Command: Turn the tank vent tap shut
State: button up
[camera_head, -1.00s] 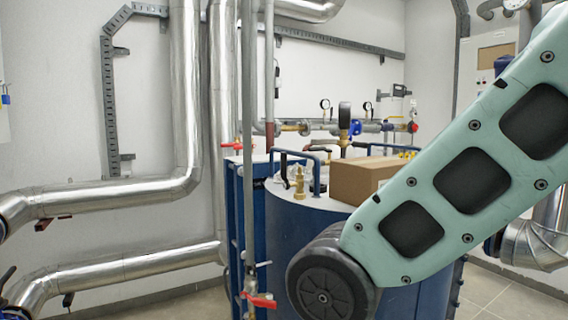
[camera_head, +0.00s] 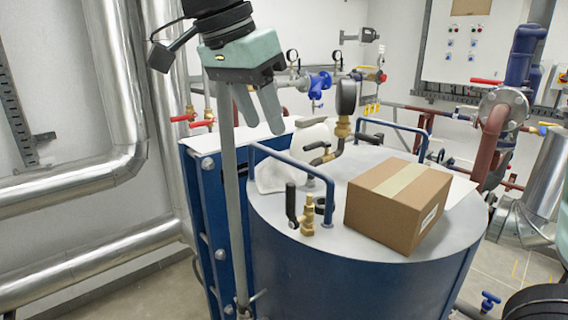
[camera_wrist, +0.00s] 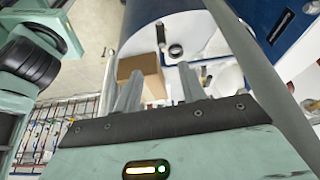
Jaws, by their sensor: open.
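The tank vent tap (camera_head: 308,214) is a small brass fitting on the near left of the blue tank's (camera_head: 350,275) grey lid. Its black lever (camera_head: 291,202) stands upright on the left side of the brass body. My gripper (camera_head: 263,127) hangs from above, open and empty, its fingers pointing down. It is above and to the left of the tap, apart from it. In the wrist view my gripper (camera_wrist: 160,70) faces the lid, and a dark upright lever (camera_wrist: 161,34), seemingly the tap's, shows beyond the fingertips.
A cardboard box (camera_head: 398,203) stands on the lid right of the tap. Blue handrails (camera_head: 290,158) and a gauge (camera_head: 346,98) rise from the lid. A thin grey vertical pipe (camera_head: 232,190) runs close to my gripper. White bundled material (camera_head: 280,174) lies behind the tap.

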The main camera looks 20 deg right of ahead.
aim_at(290, 184)
jog(key=p+x, duration=0.2)
jog(key=x, duration=0.6)
jog(key=p+x, duration=0.1)
jog(key=x, duration=0.8)
jog(key=shift+w+d+r+p, duration=0.1)
jog(key=shift+w+d+p, duration=0.1)
jog(key=shift+p, duration=0.2)
grip_shut()
